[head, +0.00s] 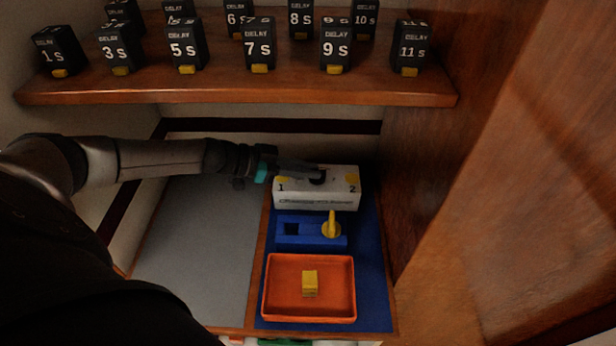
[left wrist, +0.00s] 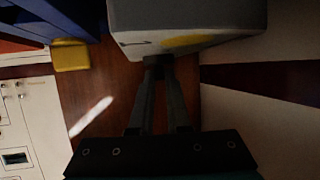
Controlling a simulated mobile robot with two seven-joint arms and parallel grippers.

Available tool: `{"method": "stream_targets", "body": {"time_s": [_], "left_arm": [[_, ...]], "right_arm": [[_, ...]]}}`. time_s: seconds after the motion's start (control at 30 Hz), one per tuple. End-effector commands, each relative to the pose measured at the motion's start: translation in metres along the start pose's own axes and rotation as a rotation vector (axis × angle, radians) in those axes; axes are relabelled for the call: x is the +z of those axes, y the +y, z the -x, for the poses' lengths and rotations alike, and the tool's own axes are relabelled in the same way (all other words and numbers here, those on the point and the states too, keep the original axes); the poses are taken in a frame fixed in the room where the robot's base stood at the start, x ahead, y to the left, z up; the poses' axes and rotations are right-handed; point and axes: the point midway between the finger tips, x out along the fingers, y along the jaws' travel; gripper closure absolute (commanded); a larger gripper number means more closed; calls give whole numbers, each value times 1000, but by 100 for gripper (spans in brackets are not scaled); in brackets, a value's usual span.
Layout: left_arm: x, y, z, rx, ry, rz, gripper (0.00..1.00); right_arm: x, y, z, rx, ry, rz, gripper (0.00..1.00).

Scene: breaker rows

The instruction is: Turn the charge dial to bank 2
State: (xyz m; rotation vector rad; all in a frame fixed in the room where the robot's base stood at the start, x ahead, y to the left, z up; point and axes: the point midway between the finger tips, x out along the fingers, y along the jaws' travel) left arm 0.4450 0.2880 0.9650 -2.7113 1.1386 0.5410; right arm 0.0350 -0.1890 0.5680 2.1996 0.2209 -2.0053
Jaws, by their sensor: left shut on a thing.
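The charge dial box (head: 316,198) is a white block at the back of the blue mat, marked 1 at its left and 2 at its right, with yellow patches. A dark dial (head: 318,178) sits in the middle of its top; which number it points to I cannot tell. My left gripper (head: 312,172) reaches in from the left over the box, shut on the dial. In the left wrist view the fingers (left wrist: 158,68) come together at the edge of the grey-looking box (left wrist: 185,18); the dial is hidden there. My right gripper is not in view.
A blue block (head: 297,242) with an upright yellow lever (head: 331,226) stands in front of the box. Nearer is an orange tray (head: 350,290) holding a yellow cube (head: 310,283). A wooden shelf (head: 240,92) above carries several black delay blocks. A wooden wall (head: 425,140) bounds the right.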

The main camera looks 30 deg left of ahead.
Motion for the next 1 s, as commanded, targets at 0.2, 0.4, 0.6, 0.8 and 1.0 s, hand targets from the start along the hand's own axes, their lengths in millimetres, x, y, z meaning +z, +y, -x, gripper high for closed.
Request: {"method": "stream_targets", "body": {"time_s": [0.2,0.4,0.6,0.8,1.0], "left_arm": [[2,-5,-1,108,0,-49,100],[1,-5,-2,179,1,-75,100],[0,-5,-1,214,1,-88,100],[0,-5,-1,223,0,-92,100],[0,-5,-1,224,1,-93,100]], "right_arm": [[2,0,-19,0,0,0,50],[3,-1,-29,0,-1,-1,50],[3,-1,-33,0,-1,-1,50],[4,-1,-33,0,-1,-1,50],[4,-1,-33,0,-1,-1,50]]}}
